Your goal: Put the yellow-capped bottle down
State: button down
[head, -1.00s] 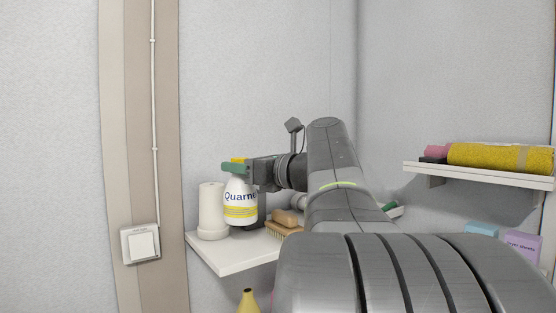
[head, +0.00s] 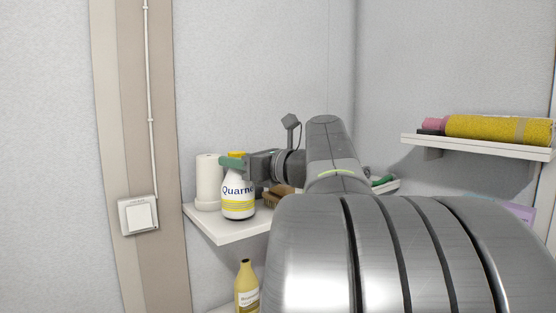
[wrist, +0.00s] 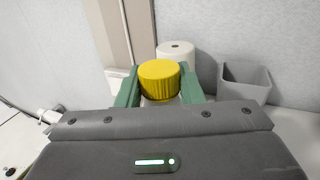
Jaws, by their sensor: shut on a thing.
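The yellow-capped bottle (head: 238,203) is white with a "Quarne" label and yellow stripes. It is upright over the white shelf (head: 222,236), in front of and to the right of a white roll. Whether its base touches the shelf I cannot tell. In the wrist view the yellow cap (wrist: 159,80) sits between the two green fingers (wrist: 160,92); most of the bottle body is hidden there.
The white roll (head: 208,183) stands close behind the bottle. A brown brush (head: 277,198) lies to the right, partly hidden by my arm. A grey bin (wrist: 245,82) shows in the wrist view. A yellow bottle (head: 247,288) stands below the shelf. A wall shelf (head: 480,145) holds rolled cloths.

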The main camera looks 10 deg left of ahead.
jog(key=shift+f+b, duration=0.3)
jog(key=shift+f, duration=0.3)
jog(key=c, duration=0.9)
grip_release()
jog(key=shift+d, duration=0.1)
jog(key=b+v, duration=0.3)
jog(key=v, duration=1)
jog(key=shift+s+d, duration=0.25)
jog(key=shift+d, duration=0.05)
